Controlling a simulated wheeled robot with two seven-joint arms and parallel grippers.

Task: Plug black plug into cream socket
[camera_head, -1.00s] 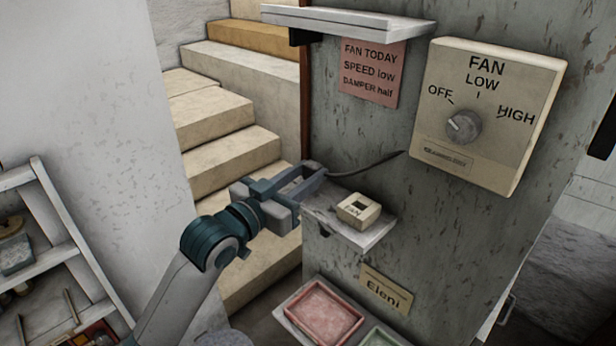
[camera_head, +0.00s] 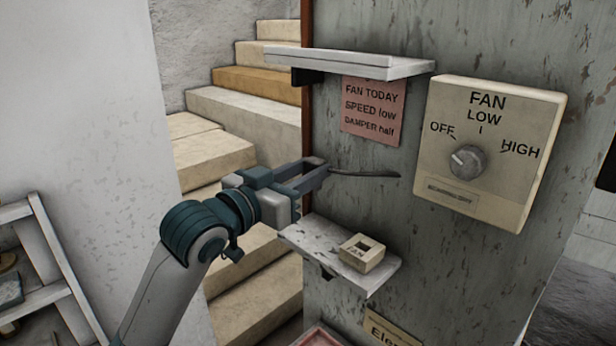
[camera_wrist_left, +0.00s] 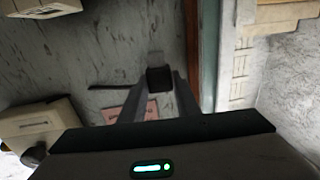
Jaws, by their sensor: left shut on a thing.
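My left gripper (camera_head: 318,168) is shut on the black plug, a dark block (camera_wrist_left: 159,78) between its fingertips in the left wrist view. In the head view the fingers largely hide the plug. A dark cable (camera_head: 366,174) runs right from the fingertips towards the fan box. My right gripper is not in view.
A cream fan box (camera_head: 492,150) with a dial is on the wall at right. An upper shelf (camera_head: 350,64) juts out above the gripper, over a pink note (camera_head: 372,110). Stairs (camera_head: 245,115) lie behind at left. A nameplate (camera_head: 392,333) is below the small shelf.

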